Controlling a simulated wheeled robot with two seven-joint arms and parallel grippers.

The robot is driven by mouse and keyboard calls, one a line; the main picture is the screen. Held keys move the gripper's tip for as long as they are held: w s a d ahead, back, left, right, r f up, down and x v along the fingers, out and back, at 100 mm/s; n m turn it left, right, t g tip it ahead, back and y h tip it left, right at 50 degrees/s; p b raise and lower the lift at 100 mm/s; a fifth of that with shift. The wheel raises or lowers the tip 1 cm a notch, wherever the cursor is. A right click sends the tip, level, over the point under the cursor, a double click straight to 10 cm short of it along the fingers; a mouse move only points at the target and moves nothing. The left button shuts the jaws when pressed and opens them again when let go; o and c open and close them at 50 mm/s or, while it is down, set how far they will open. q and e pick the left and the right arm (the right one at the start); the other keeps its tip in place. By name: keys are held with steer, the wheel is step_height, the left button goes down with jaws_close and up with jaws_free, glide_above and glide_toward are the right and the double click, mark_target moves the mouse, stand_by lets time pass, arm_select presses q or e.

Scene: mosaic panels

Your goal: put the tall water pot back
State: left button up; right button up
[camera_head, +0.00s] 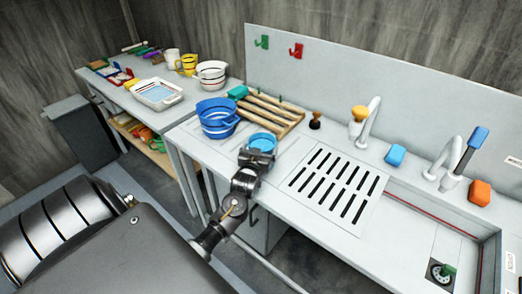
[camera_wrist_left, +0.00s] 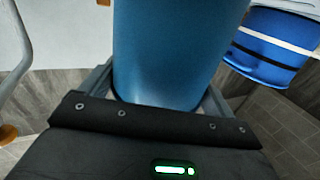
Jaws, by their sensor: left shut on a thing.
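My left gripper (camera_head: 256,157) is shut on the tall blue water pot (camera_head: 262,139) at the front edge of the counter. In the left wrist view the plain blue wall of the pot (camera_wrist_left: 172,45) stands between the two fingers and fills the middle. The gripper hides the pot's lower part in the head view, and I cannot tell if its base touches the counter. My right gripper is not in view.
Blue striped bowls (camera_head: 218,120) stand close to the left of the pot. A wooden rack (camera_head: 268,112) lies behind it. A slotted drain plate (camera_head: 330,188) and taps are to the right. A side table holds a white tray (camera_head: 157,94), cups and bowls.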

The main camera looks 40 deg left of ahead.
arm_select(q)
steer(key=shift+r, duration=0.25)
steer(key=shift+f, duration=0.15)
steer(key=o, duration=1.8)
steer(key=shift+f, duration=0.1)
steer(key=b+v, duration=0.2)
steer(key=v, duration=1)
steer(key=shift+b, duration=0.4)
steer(key=shift+s, duration=0.1)
